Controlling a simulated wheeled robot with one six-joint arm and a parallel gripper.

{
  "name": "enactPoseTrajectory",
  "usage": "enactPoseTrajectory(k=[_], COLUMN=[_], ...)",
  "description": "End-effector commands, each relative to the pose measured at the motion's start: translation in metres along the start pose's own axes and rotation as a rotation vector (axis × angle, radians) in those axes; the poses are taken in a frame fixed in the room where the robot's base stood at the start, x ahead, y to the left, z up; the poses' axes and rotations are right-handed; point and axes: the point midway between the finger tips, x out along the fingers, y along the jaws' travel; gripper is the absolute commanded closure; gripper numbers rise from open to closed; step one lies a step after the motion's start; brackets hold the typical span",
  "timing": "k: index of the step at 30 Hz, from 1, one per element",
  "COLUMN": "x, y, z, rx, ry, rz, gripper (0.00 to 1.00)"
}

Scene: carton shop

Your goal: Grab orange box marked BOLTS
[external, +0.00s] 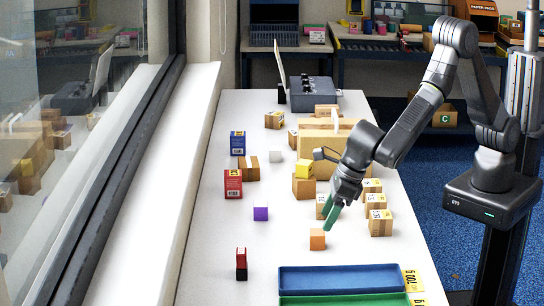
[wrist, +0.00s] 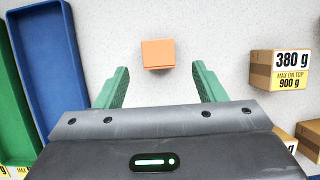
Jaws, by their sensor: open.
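A small plain orange box (external: 317,239) stands on the white table near its front right part, just behind the blue tray. It also shows in the wrist view (wrist: 158,53), centred ahead of my fingertips; no BOLTS marking can be read on it. My gripper (external: 329,219) reaches down over the table close to the orange box, its green fingers pointing toward it. In the wrist view my gripper (wrist: 160,72) is open and empty, with one finger to each side of the box's line and the box just beyond the tips.
A blue tray (external: 340,279) and a green tray (external: 340,299) lie at the table's front edge. Labelled cardboard cartons (external: 380,223) stand right of the orange box. Bare table surrounds the orange box.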

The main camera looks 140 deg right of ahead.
Motion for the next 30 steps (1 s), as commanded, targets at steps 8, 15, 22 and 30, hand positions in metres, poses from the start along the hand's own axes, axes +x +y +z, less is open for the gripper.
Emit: enactPoseTrajectory(k=[8, 15, 22, 30], x=[0.018, 0.049, 0.062, 0.062], y=[0.000, 0.001, 0.002, 0.002], z=[0.002, 0.005, 0.005, 0.005], rx=[0.001, 0.001, 0.001, 0.001], ry=[0.001, 0.001, 0.000, 0.000], rz=[0.000, -0.001, 0.000, 0.001], gripper=[0.36, 0.36, 0.36, 0.54])
